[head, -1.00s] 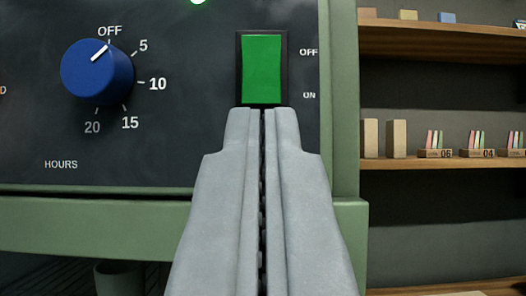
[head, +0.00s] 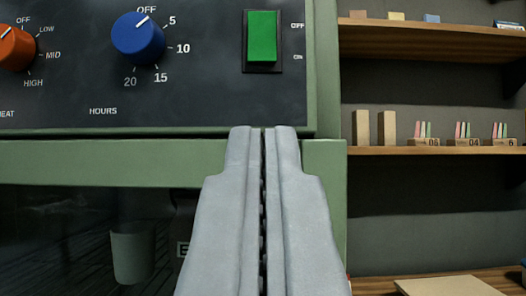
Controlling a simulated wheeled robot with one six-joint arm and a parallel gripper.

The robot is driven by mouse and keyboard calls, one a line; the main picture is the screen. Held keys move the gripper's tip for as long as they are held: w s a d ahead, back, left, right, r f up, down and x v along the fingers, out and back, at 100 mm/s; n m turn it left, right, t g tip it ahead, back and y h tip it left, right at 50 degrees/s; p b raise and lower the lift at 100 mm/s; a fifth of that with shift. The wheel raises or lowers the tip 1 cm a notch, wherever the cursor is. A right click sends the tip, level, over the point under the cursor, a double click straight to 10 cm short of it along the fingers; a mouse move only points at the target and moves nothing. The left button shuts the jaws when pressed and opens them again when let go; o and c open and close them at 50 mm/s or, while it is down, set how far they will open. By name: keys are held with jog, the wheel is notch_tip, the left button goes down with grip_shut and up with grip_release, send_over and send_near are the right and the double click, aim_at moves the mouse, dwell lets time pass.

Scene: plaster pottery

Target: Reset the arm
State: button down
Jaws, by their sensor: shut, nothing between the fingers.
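My gripper (head: 264,130) is shut and empty, pointing up in the lower middle of the head view. The panel carries a green rocker switch (head: 262,37), marked OFF above and ON below, which appears above the fingertips with a gap between. A blue HOURS knob (head: 138,38) has its white mark toward OFF. An orange heat knob (head: 16,48) is cut off at the left edge.
Below the panel, a grey cup-like vessel (head: 132,252) shows in the machine's dark interior. Wooden shelves (head: 430,150) on the right hold blocks and numbered racks. A pale board (head: 448,286) lies on a wooden surface at the lower right.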

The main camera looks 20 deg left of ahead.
jog(key=s+f+m+g+h, duration=0.1)
jog(key=s+f, duration=0.4)
jog(key=s, duration=0.5)
jog(key=s+f+m+g+h, duration=0.1)
jog(key=s+f+g+h, duration=0.2)
jog(key=s, duration=0.8)
jog(key=s+f+m+g+h, duration=0.1)
jog(key=s+f+g+h, duration=0.2)
jog(key=s+f, duration=0.4)
jog(key=s+h, duration=0.1)
jog(key=s, duration=0.2)
jog(key=shift+s+a+m, duration=0.3)
jog(key=shift+s+a, duration=0.05)
